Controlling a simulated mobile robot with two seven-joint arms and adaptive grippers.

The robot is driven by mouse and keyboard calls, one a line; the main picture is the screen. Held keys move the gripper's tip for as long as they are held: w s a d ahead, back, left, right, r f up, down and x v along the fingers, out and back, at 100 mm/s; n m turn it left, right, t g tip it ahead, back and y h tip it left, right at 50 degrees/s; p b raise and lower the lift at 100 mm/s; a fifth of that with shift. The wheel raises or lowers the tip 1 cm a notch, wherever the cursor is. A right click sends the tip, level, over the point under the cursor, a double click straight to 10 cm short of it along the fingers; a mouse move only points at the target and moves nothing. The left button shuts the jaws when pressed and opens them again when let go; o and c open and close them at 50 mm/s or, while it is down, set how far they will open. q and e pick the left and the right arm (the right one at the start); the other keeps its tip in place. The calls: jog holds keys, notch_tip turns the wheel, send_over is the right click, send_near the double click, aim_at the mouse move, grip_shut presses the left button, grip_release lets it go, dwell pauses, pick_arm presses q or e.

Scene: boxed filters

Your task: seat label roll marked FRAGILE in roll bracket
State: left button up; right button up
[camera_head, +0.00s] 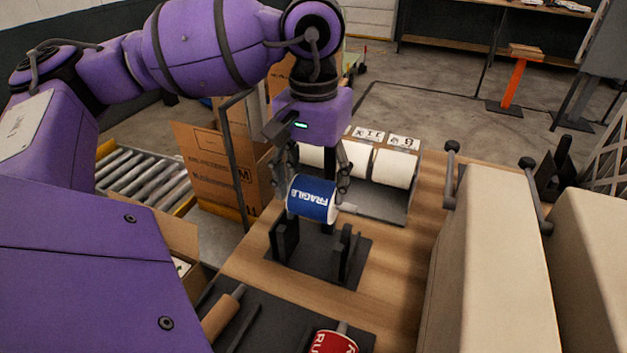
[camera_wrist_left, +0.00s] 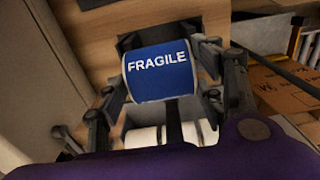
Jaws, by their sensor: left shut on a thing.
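The blue label roll marked FRAGILE (camera_head: 312,199) is held between the fingers of my left gripper (camera_head: 318,186), which is shut on it. In the wrist view the same roll (camera_wrist_left: 158,72) sits between the two fingers of the left gripper (camera_wrist_left: 162,85), lettering facing the camera. The roll bracket (camera_head: 318,262), a dark base with two upright forked supports, stands on the wooden table below the roll. The roll looks just above the supports; I cannot tell whether its light core touches them. My right gripper is not in view.
A rack with white rolls (camera_head: 393,168) stands behind the bracket. A dark tray (camera_head: 262,318) in front holds a red roll (camera_head: 333,343) and a brown core (camera_head: 222,313). Large beige blocks (camera_head: 487,260) rise at right. Cardboard boxes (camera_head: 212,168) and a roller conveyor (camera_head: 143,177) stand left.

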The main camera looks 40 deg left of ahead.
aim_at(313, 206)
pick_arm(q)
jog(key=shift+w+a+f, duration=0.1)
jog(key=shift+w+a, duration=0.05)
jog(key=shift+a, duration=0.05)
jog(key=shift+d+f+b, duration=0.1)
jog(key=shift+f+b, duration=0.5)
jog(key=shift+f, duration=0.35)
notch_tip(313, 206, down, 2)
jog(key=shift+f+b, duration=0.25)
jog(key=shift+b, duration=0.4)
jog(key=shift+f+b, duration=0.45)
jog(key=shift+f, duration=0.25)
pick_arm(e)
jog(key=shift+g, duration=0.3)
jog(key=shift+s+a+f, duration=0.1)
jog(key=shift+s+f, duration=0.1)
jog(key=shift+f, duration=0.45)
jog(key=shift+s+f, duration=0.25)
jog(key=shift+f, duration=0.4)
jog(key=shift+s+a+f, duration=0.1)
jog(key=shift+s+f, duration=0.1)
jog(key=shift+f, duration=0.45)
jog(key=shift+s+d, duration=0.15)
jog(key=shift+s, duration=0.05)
pick_arm(q)
jog(key=shift+b, duration=0.3)
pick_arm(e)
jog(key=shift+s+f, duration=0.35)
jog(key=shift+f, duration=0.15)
